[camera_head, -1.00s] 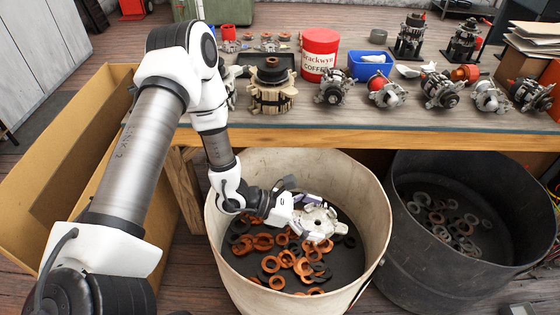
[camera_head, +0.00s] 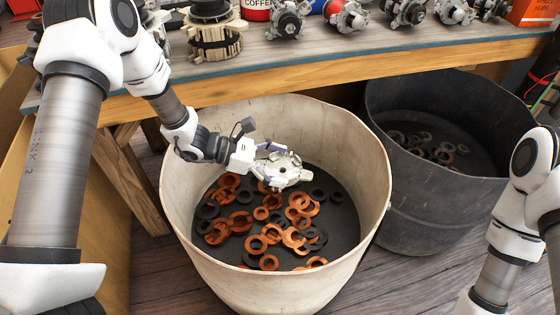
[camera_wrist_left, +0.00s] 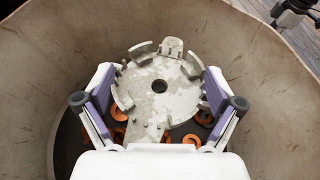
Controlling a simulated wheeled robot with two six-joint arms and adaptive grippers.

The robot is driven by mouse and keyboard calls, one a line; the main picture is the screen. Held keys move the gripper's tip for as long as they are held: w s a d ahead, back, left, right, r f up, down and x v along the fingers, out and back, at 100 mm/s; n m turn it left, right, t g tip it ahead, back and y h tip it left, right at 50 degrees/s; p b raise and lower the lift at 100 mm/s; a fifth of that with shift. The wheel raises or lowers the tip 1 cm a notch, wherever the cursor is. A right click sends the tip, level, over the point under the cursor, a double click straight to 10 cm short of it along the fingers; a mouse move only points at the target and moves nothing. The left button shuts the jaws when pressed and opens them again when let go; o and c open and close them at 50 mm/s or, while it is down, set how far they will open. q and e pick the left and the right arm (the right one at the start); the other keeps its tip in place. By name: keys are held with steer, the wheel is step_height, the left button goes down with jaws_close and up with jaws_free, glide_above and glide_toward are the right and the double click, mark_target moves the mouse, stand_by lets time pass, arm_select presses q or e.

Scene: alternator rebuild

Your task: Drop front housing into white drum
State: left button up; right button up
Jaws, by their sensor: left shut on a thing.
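The front housing (camera_head: 286,171) is a pale grey metal disc with raised lugs and a centre hole. My left gripper (camera_head: 270,162) is shut on it and holds it inside the opening of the white drum (camera_head: 374,190), above the rings in it. In the left wrist view the housing (camera_wrist_left: 158,92) sits between the two purple-lined fingers of my left gripper (camera_wrist_left: 158,105), with the drum wall (camera_wrist_left: 265,60) around it. My right arm shows at the right edge of the head view, but its gripper is out of view.
Several copper and black rings (camera_head: 292,237) lie on the drum's dark floor. A black drum (camera_head: 420,205) with grey rings stands to the right. The workbench (camera_head: 290,84) behind carries several alternator parts and a red coffee tin (camera_head: 256,10).

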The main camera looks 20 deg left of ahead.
arm_select(q)
steer(key=o, duration=1.3)
steer(key=shift+f, duration=0.1)
steer(key=v, duration=1.2)
steer(key=shift+s, duration=0.1)
